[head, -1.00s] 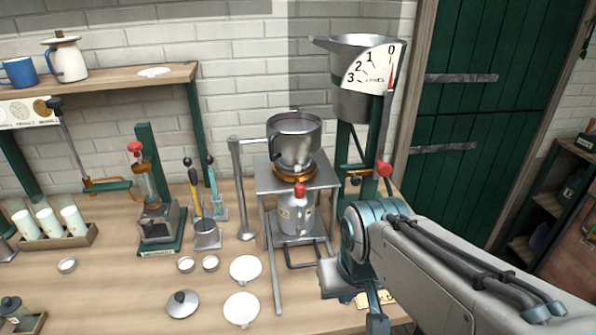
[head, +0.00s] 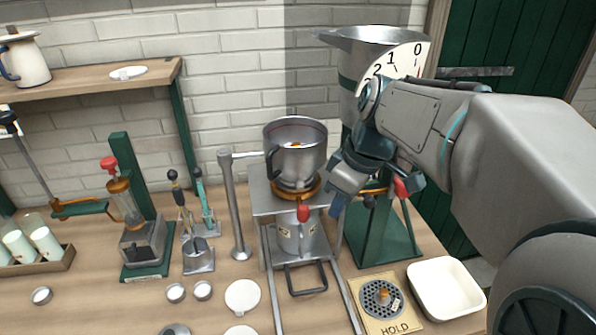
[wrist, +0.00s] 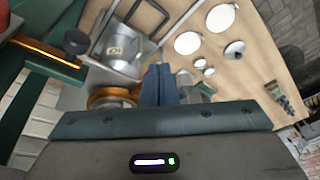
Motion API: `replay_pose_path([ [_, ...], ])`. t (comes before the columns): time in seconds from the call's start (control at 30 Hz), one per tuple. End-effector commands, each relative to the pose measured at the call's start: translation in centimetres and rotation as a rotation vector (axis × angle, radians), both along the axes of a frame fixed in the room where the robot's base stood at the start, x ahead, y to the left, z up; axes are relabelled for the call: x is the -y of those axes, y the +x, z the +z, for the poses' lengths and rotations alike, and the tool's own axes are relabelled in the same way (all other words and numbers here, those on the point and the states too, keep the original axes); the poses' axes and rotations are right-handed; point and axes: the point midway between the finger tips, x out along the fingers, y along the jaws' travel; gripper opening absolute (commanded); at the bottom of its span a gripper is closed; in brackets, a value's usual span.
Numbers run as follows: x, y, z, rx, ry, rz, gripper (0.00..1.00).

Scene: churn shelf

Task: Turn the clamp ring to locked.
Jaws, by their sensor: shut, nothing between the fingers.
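The clamp ring (head: 312,188) is a brass-coloured band under the steel pot (head: 296,155), on the grey metal stand (head: 262,203). Its red-knobbed handle (head: 303,213) points toward the front of the stand. In the wrist view part of the ring (wrist: 105,99) shows left of my fingers; I cannot make out the red knob there. My gripper (head: 337,207) is shut and empty, right of the red knob and apart from it in the head view. Its fingertips (wrist: 158,72) show in the wrist view. A metal can (head: 291,238) stands under the ring.
A dial hopper (head: 352,75) on a green frame with a red-knobbed lever (head: 402,188) stands close on the right. A white tub (head: 446,290) and a HOLD plate (head: 362,318) lie in front. A steel post (head: 232,200) stands left of the stand.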

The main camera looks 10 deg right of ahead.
Motion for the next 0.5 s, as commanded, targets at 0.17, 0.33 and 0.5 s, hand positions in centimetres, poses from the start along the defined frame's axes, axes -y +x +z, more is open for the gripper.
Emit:
replay_pose_path([
  [0.17,1.3,3.0,2.4,0.055,0.040,0.249,0.00],
  [0.33,1.9,4.4,3.5,0.098,0.060,0.393,0.00],
  [0.5,1.9,4.8,3.2,0.113,0.066,0.439,0.00],
])
